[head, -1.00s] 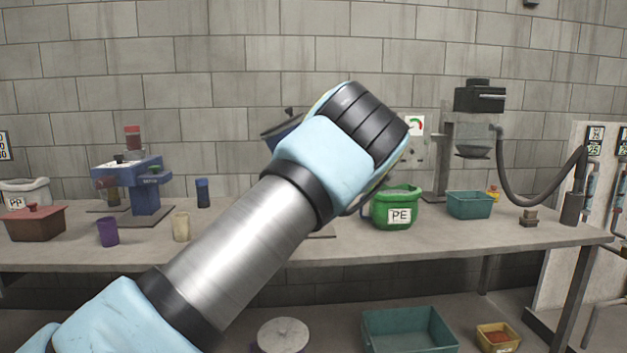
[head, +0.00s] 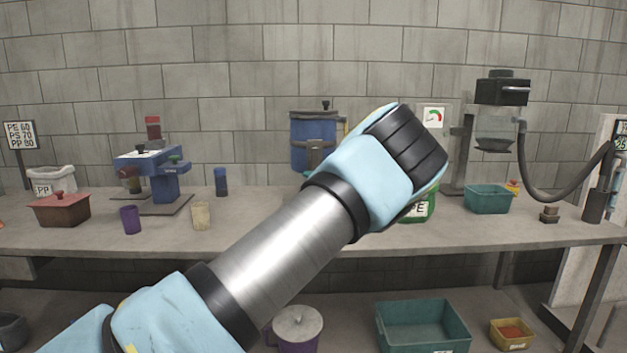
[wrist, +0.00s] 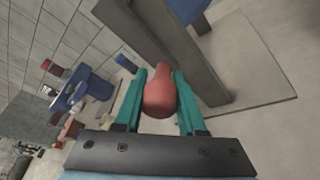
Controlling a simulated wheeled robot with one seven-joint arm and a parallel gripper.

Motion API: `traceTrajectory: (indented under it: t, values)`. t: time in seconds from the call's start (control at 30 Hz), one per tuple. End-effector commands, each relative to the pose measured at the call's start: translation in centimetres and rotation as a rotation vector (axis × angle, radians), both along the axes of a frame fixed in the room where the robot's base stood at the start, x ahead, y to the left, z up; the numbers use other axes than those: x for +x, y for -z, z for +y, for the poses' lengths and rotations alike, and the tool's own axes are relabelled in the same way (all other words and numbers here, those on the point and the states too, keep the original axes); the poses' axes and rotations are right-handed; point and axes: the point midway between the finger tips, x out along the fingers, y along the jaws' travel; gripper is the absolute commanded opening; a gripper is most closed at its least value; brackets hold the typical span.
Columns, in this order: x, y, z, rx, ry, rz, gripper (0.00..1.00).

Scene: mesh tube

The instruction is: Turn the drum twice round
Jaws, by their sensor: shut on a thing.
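The blue drum (head: 313,142) stands upright at the back of the bench in the head view, with a small black knob on its lid. My arm hides its lower part and stand. In the wrist view a bit of blue, likely the drum (wrist: 190,10), shows at the top edge beside a grey stand post (wrist: 165,45). My gripper (wrist: 160,75) has its teal fingers on either side of a red rounded handle (wrist: 160,97) and is shut on it. The head view does not show the gripper; my arm covers it.
A blue machine (head: 160,175), a purple cup (head: 130,219) and a cream cup (head: 201,216) stand left on the bench (head: 260,236). A teal bin (head: 488,198) and hose are at right.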

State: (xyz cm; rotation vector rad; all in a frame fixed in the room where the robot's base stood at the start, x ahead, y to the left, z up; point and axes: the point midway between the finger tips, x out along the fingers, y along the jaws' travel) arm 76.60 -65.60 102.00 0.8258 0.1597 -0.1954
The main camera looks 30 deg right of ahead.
Motion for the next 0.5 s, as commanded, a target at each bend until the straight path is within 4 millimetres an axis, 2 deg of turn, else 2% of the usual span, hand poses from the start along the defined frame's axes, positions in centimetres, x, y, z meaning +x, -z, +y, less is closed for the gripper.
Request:
traceTrajectory:
  t: [0.27,0.3,0.5]
  values:
    - [0.09,-0.29,0.03,0.000,-0.001,-0.005,0.00]
    - [0.09,-0.30,0.02,0.000,-0.001,-0.005,0.41]
    - [0.06,-0.20,0.01,0.000,-0.001,-0.004,0.64]
